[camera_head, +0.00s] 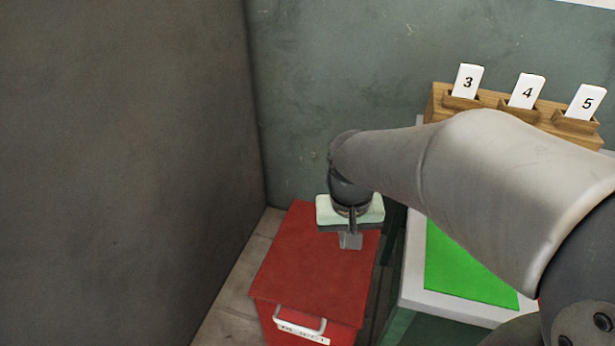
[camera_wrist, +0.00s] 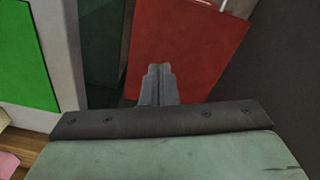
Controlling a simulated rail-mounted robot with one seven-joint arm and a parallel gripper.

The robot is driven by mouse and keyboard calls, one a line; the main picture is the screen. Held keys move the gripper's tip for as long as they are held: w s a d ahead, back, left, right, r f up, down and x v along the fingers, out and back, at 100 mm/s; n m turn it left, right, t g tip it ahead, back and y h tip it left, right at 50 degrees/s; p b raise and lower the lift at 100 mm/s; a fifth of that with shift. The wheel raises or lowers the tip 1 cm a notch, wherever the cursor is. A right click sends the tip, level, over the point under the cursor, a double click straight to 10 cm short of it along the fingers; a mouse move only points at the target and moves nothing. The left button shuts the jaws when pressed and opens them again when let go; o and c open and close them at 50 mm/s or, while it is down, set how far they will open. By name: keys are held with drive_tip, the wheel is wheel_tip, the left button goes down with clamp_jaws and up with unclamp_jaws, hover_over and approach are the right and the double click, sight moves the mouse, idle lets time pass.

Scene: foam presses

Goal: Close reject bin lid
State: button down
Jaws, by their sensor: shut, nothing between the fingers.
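The reject bin is a red box (camera_head: 300,327) on the floor, with a white handle (camera_head: 300,319) and a partly readable label on its front. Its red lid (camera_head: 306,258) lies flat over the top, with no opening visible. The lid also fills the upper middle of the wrist view (camera_wrist: 185,45). My gripper (camera_head: 350,240) is shut and empty, pointing down over the lid's right rear part. Its closed fingers also show in the wrist view (camera_wrist: 157,78). I cannot tell whether the fingertips touch the lid.
A white-edged table (camera_head: 408,265) with a green mat (camera_head: 455,268) stands right of the bin, a narrow gap between. A wooden rack (camera_head: 438,100) holds cards 3, 4 and 5 behind it. A dark wall (camera_head: 120,170) rises on the left, a green wall (camera_head: 330,75) at the back.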

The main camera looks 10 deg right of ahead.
drive_tip(key=w+f+m+b, duration=0.3)
drive_tip(key=w+f+b, duration=0.6)
drive_tip(key=w+f, duration=0.45)
drive_tip(key=b, duration=0.2)
hover_over(326, 251)
drive_tip(key=shift+t, duration=0.4)
wheel_tip(326, 251, down, 8)
drive_tip(key=shift+f, duration=0.15)
